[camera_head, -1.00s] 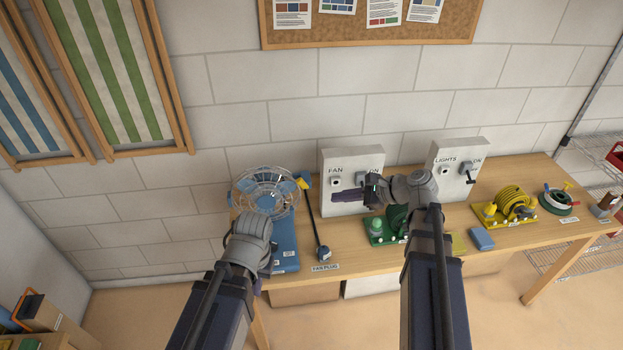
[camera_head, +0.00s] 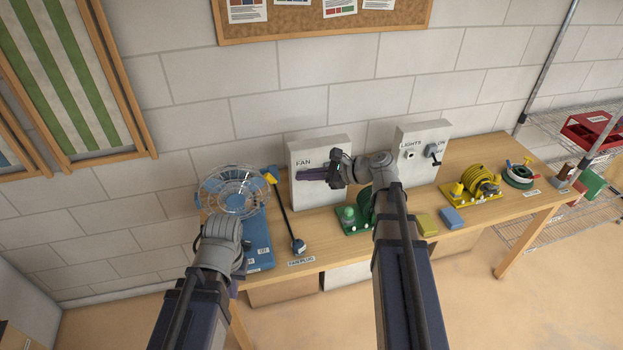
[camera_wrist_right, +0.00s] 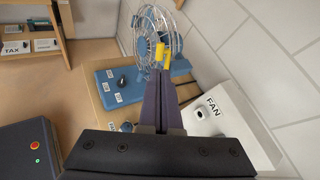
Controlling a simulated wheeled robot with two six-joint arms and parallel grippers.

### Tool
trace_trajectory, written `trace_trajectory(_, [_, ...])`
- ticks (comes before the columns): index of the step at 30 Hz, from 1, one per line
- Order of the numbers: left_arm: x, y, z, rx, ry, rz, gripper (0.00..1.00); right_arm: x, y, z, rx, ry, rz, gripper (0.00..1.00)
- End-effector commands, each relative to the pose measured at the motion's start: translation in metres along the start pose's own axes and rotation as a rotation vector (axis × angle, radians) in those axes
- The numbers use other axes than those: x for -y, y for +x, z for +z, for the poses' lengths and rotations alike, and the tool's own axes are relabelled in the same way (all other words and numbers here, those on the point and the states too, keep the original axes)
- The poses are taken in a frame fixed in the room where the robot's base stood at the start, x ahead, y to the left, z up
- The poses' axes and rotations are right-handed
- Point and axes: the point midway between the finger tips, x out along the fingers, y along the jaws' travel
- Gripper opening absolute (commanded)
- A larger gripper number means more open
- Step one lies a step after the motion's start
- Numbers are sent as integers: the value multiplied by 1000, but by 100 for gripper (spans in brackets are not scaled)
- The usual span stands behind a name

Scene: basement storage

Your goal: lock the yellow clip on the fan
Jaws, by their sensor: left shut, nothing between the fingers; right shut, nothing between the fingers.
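The blue fan (camera_head: 232,190) with a clear wire cage stands on a blue base (camera_head: 258,245) at the table's left end. It also shows in the right wrist view (camera_wrist_right: 146,40). The yellow clip (camera_head: 270,177) is at the right side of the fan; in the right wrist view the yellow part (camera_wrist_right: 164,56) shows just beyond my fingertips. My right gripper (camera_head: 298,175) is shut and empty in front of the FAN box, right of the clip; its purple fingers (camera_wrist_right: 160,74) point toward the fan. My left gripper (camera_head: 241,268) is shut, mostly hidden by its wrist, near the base.
The FAN box (camera_head: 318,145) and LIGHTS box (camera_head: 423,150) stand along the wall. A dark plug (camera_head: 298,245), a green reel (camera_head: 358,215), a yellow reel (camera_head: 475,185) and a blue block (camera_head: 452,218) are on the table (camera_head: 325,250). Wire shelves (camera_head: 540,225) stand at the right.

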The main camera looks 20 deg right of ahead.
Motion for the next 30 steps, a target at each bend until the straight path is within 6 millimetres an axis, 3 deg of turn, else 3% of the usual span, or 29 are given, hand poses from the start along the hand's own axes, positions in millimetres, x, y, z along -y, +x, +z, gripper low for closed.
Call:
trace_trajectory(3, [-1, 16, -1, 0, 3, -1, 0, 0, 29, -4, 1, -1, 2, 0])
trace_trajectory(12, [-3, 33, -2, 0, 4, -1, 0, 0, 76, -2, 0, -1, 2, 0])
trace_trajectory(18, [-4, 38, -2, 0, 4, -1, 0, 0, 90, -1, -1, -1, 0, 0])
trace_trajectory(30, [-4, 37, -2, 0, 4, -1, 0, 0, 91, 0, -1, 0, 0, 0])
